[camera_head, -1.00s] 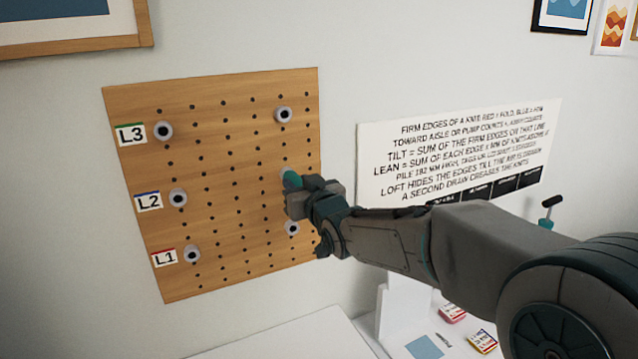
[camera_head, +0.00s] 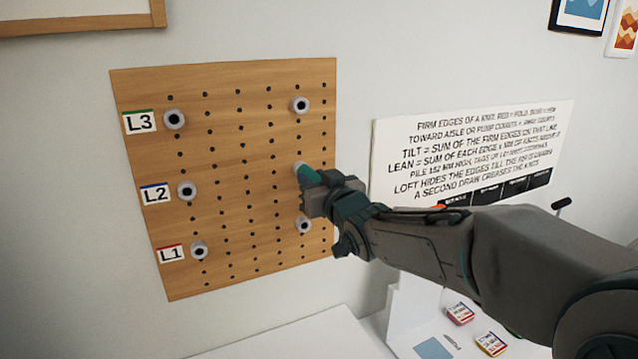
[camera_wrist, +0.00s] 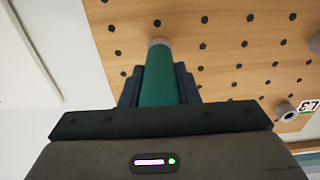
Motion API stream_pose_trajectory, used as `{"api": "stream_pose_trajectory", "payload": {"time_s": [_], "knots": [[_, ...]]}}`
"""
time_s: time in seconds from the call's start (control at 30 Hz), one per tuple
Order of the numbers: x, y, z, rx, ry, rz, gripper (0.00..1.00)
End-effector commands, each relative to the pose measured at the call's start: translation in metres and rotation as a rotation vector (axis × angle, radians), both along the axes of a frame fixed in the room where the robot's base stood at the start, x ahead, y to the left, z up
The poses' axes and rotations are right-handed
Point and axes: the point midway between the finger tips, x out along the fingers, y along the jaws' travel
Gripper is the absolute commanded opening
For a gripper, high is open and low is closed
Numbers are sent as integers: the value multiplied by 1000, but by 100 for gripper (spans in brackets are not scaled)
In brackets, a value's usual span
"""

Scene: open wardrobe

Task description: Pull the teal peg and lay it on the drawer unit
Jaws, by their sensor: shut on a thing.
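The teal peg (camera_head: 308,174) stands out from a pale socket on the right part of the wooden pegboard (camera_head: 245,180), in the middle row. It also shows in the wrist view (camera_wrist: 160,82), its far end meeting a grey-white collar at the board. My gripper (camera_head: 312,188) is shut on the peg, with one dark finger on each side of it in the wrist view. Whether the peg is still fully seated in the socket cannot be told. The drawer unit cannot be made out for certain; a white surface (camera_head: 300,340) lies below the board.
Labels L3 (camera_head: 140,122), L2 (camera_head: 156,193) and L1 (camera_head: 171,253) mark rows with empty-looking sockets. A white text sign (camera_head: 475,150) is right of the board, behind my arm. Small labelled blocks (camera_head: 460,313) lie at the lower right.

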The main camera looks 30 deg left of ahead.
Motion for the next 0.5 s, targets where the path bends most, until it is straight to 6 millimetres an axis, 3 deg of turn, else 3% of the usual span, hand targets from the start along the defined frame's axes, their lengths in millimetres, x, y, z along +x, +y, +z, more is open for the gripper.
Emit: {"api": "stream_pose_trajectory", "payload": {"time_s": [0.5], "knots": [[-5, -9, -1, 2, 5, 7, 1]]}}
